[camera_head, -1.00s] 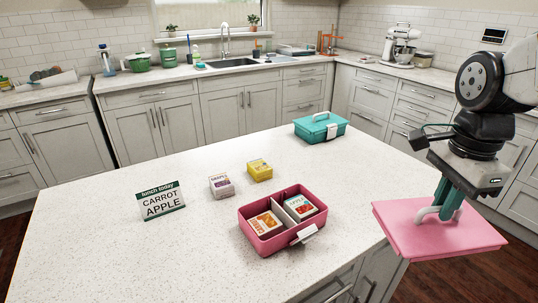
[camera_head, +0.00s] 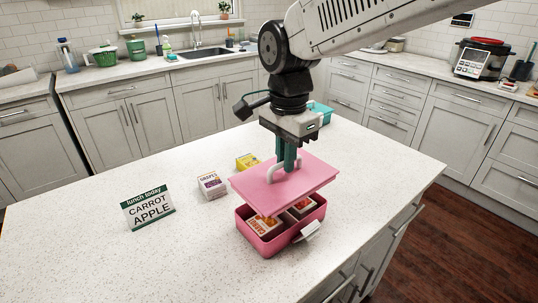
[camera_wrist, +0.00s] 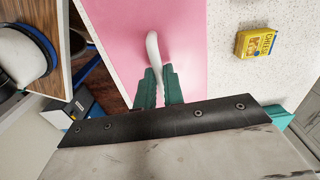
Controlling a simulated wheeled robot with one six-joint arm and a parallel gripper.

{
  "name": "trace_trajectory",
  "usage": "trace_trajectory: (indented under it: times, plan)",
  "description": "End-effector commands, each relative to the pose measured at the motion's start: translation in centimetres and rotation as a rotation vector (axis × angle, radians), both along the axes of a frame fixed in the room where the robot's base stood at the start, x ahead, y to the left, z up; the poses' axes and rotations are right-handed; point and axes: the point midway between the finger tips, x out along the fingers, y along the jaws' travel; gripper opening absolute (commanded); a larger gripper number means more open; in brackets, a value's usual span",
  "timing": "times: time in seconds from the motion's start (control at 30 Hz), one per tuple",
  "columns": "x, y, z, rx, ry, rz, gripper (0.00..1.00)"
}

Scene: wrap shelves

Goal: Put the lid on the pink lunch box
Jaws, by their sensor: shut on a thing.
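My gripper (camera_head: 288,160) is shut on the white handle of the pink lid (camera_head: 310,178). It holds the lid above the pink lunch box (camera_head: 262,245), with a gap between them at the front. The open box holds an orange-labelled carton (camera_head: 264,224) and a second carton (camera_head: 301,207), both partly hidden by the lid. The white latch (camera_head: 308,230) hangs at the box's front right. In the wrist view the lid (camera_wrist: 120,40) fills the middle, with its handle (camera_wrist: 154,55) between my green fingers.
A sign (camera_head: 148,207) reads "lunch today carrot apple". A purple-labelled carton (camera_head: 212,185) and a yellow carton (camera_head: 247,162) stand behind the box. A teal box (camera_head: 320,112) is partly hidden behind my arm. The counter's left front is clear.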

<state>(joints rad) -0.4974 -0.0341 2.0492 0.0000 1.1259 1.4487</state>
Motion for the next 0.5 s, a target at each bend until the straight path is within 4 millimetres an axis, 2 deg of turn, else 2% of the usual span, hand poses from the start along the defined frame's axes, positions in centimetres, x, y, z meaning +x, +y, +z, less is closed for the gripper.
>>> trace_trajectory:
  times: [0.27, 0.5]
  plan:
    - [-0.1, 0.4, 0.0, 0.000, 0.000, 0.007, 0.00]
    - [-0.1, 0.2, -1.4, -0.001, 0.002, 0.004, 0.00]
